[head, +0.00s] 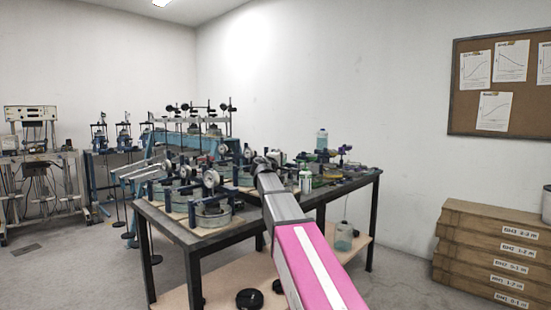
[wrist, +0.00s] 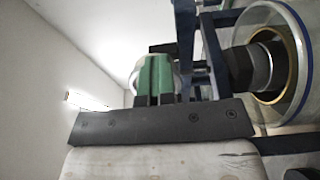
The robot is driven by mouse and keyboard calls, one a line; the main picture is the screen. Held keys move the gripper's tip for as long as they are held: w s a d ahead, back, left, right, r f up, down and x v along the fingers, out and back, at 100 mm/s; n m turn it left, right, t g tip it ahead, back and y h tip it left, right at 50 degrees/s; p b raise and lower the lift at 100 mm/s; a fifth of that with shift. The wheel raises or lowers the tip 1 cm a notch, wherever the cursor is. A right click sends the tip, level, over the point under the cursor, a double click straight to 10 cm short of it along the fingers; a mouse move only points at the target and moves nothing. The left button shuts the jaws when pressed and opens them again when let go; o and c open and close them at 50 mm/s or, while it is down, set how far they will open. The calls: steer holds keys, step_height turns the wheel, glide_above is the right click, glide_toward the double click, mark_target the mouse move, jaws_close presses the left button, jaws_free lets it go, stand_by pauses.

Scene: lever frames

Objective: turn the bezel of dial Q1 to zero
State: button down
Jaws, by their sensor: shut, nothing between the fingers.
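Several round dial gauges stand on dark blue frames over shallow round dishes on the dark table; one white-faced dial (head: 211,180) shows at the near left in the head view. No label Q1 is readable, so I cannot tell which dial it is. My gripper (wrist: 155,78) shows in the wrist view with its green fingers together and nothing between them. A pale rounded thing is partly hidden right behind the fingertips; I cannot tell whether they touch it. In the head view my arm reaches over the table among the frames and its end hides what lies behind.
In the wrist view a clear round dish (wrist: 292,18) with a brass ring and dark cylinder is close on the right, beside blue frame posts (wrist: 212,60). Bottles and small items crowd the table's right half. Wooden boxes (head: 490,255) stand at the right wall.

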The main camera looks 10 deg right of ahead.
steer(key=shift+w+d+f, duration=0.45)
steer(key=shift+d, duration=0.2)
steer(key=shift+s, duration=0.1)
steer(key=shift+s+a+f, duration=0.1)
steer(key=shift+s+a, duration=0.05)
steer(key=shift+s, duration=0.35)
steer(key=shift+s+a+f, duration=0.1)
steer(key=shift+s+a, duration=0.05)
steer(key=shift+s, duration=0.3)
steer(key=shift+r+v, duration=0.1)
steer(key=shift+v, duration=1)
steer(key=shift+r+v, duration=0.15)
steer(key=shift+v, duration=0.95)
steer(key=shift+a+f, duration=0.1)
